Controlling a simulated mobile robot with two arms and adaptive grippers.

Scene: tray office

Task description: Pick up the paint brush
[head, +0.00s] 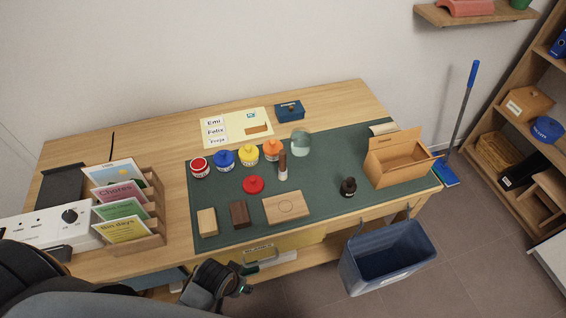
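No paint brush can be made out for certain. A slim thing with a brown upper part and a pale lower end (282,166) is on the green mat (330,170), beside the paint jars; it may be the brush, but it is too small to tell. My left gripper (243,281) is dark and low in the picture, in front of the desk's front edge and apart from everything on the mat. Its fingers are too small and dark to show whether they are open. My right gripper is out of view.
Red (200,170), blue (223,160), yellow (248,156) and orange (273,150) jars stand on the mat, with wooden blocks (287,208), a dark bottle (348,187) and an open carton (396,160). A card rack (150,215) is left; a bin (385,262) stands below right.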

